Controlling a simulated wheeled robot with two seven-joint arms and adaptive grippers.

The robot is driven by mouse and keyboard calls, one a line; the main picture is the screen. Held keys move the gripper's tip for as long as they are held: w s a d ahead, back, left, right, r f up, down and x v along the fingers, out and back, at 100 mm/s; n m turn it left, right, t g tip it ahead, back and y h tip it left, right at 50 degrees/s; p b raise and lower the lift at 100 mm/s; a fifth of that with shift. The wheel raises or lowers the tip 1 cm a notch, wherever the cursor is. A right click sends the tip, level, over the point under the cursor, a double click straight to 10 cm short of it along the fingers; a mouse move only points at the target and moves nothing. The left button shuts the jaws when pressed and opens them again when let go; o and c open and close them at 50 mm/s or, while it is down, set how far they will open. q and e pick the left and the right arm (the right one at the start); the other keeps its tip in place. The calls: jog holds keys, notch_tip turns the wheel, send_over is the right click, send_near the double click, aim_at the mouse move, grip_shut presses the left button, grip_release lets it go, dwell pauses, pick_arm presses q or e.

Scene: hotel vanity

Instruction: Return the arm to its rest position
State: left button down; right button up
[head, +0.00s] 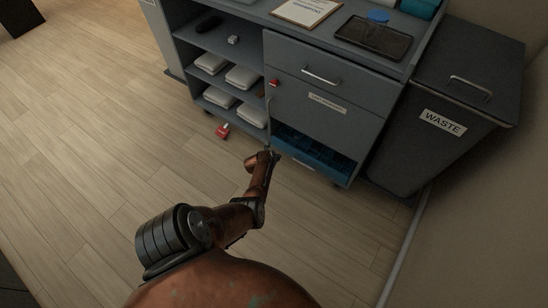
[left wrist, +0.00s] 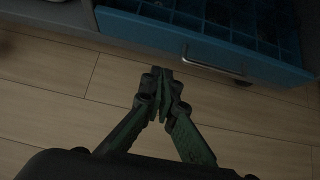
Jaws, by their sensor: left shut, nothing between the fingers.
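My left arm comes in from the bottom of the head view and reaches toward the cabinet. My left gripper (head: 268,152) is in front of the cabinet's lower drawer, at its left end. In the left wrist view the gripper (left wrist: 163,75) is shut, with its fingertips together and nothing between them. Wooden floor shows below it, and the drawer front is just beyond the tips. My right gripper is in neither view.
The grey cabinet (head: 335,75) has its lower drawer (head: 318,165) pulled partly open, showing blue compartments. Its open shelves hold folded white towels (head: 243,77). A red item (head: 222,131) lies on the floor. A dark waste bin (head: 440,125) stands right. Floor at left is clear.

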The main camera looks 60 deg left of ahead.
pick_arm(q)
jog(key=shift+s+d+r+p, duration=0.1)
jog(key=shift+s+r+p, duration=0.2)
jog(key=shift+s+r, duration=0.1)
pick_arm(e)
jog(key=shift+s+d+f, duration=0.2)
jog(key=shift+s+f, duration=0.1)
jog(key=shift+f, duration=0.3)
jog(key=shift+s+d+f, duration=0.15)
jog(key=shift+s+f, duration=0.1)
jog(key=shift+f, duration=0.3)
